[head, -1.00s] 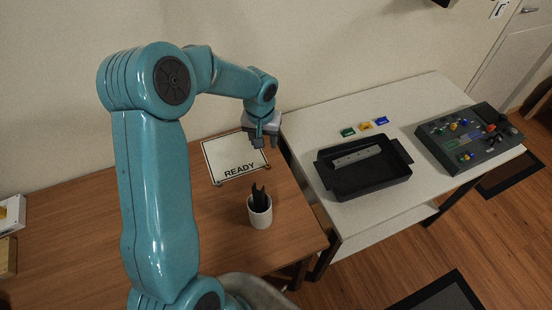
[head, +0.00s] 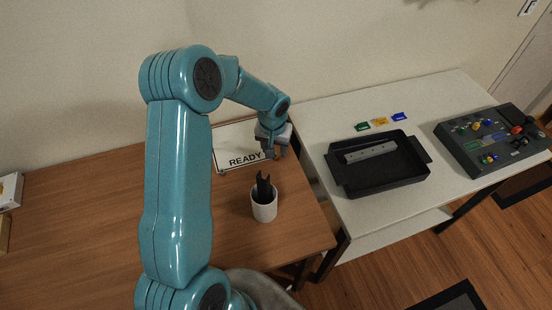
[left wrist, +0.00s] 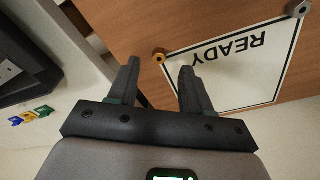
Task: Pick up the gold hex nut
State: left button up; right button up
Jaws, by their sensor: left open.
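The gold hex nut (left wrist: 159,55) lies on the brown wooden table at a corner of the white READY card, seen in the left wrist view. My left gripper (left wrist: 160,66) is open and empty, its two fingertips to either side of the nut in that view. How far above the table they are is hard to tell. In the head view my left gripper (head: 276,154) points down at the right corner of the card, and the nut is mostly hidden by the fingers. My right gripper does not show.
The READY card (head: 236,145) lies under the gripper, with a grey nut (left wrist: 298,8) at another corner. A white cup (head: 264,208) holding a dark tool stands nearby. A black tray (head: 390,188) and a control panel (head: 490,145) are on the white table.

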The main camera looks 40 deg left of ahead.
pick_arm(q)
jog(key=f, duration=0.2)
jog(key=f+b, duration=0.1)
jog(key=shift+w+a+f, duration=0.3)
jog(key=shift+w+f, duration=0.05)
jog(key=shift+f, duration=0.35)
jog(key=shift+d+r, duration=0.1)
grip_shut()
jog(key=shift+r, duration=0.1)
